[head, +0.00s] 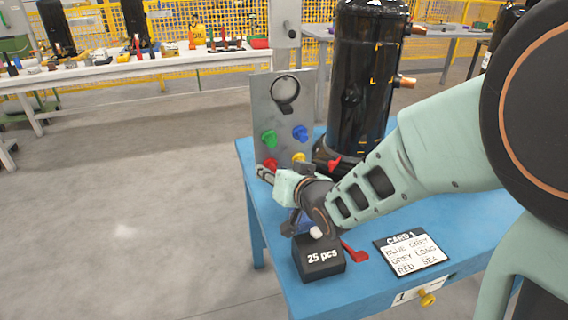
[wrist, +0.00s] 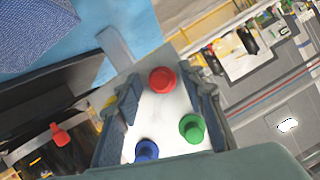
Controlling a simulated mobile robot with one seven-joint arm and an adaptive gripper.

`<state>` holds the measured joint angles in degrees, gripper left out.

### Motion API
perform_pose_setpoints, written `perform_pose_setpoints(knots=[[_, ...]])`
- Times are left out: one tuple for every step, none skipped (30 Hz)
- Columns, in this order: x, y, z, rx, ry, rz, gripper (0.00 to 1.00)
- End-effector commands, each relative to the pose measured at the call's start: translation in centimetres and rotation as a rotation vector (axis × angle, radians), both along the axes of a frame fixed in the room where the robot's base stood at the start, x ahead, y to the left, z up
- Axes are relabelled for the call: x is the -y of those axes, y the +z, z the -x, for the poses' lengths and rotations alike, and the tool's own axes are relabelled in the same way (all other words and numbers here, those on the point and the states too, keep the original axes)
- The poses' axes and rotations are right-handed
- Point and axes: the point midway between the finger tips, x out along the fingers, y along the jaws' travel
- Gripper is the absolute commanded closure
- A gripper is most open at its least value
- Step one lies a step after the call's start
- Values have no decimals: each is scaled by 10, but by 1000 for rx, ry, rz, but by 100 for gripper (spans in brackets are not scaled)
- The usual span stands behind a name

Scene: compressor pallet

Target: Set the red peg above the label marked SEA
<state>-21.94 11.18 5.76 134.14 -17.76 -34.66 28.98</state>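A grey upright panel (head: 262,112) at the left edge of the blue table carries green (head: 268,138), blue (head: 300,133), yellow (head: 299,158) and red (head: 270,163) pegs. In the wrist view the red peg (wrist: 162,80) is between the fingertips of my gripper (wrist: 168,88), with gaps on both sides. My gripper is open; in the head view it (head: 266,176) is at the panel's lower part. The green peg (wrist: 192,128) and blue peg (wrist: 147,150) show nearer the wrist camera; the yellow peg (wrist: 108,102) is partly hidden by a finger. No SEA label is readable on the panel.
A black compressor (head: 360,75) stands right of the panel, with a red fitting (head: 334,164) near its base. A black "25 pcs" box (head: 319,258), a red item (head: 355,252) and a card (head: 411,252) reading "RED SEA" lie at the front of the blue table (head: 290,285).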

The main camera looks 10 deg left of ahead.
Motion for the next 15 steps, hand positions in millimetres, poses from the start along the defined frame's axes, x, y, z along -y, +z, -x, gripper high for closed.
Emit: perform_pose_setpoints(knots=[[0, 0, 0, 0, 0, 0, 63], [0, 0, 0, 0, 0, 0, 63], [0, 0, 0, 0, 0, 0, 63], [0, 0, 0, 0, 0, 0, 64], [0, 0, 0, 0, 0, 0, 68], [0, 0, 0, 0, 0, 0, 72], [0, 0, 0, 0, 0, 0, 75], [0, 0, 0, 0, 0, 0, 79], [0, 0, 0, 0, 0, 0, 83], [0, 0, 0, 0, 0, 0, 86], [0, 0, 0, 0, 0, 0, 90], [0, 0, 0, 0, 0, 0, 94], [0, 0, 0, 0, 0, 0, 97], [0, 0, 0, 0, 0, 0, 100], [0, 0, 0, 0, 0, 0, 100]])
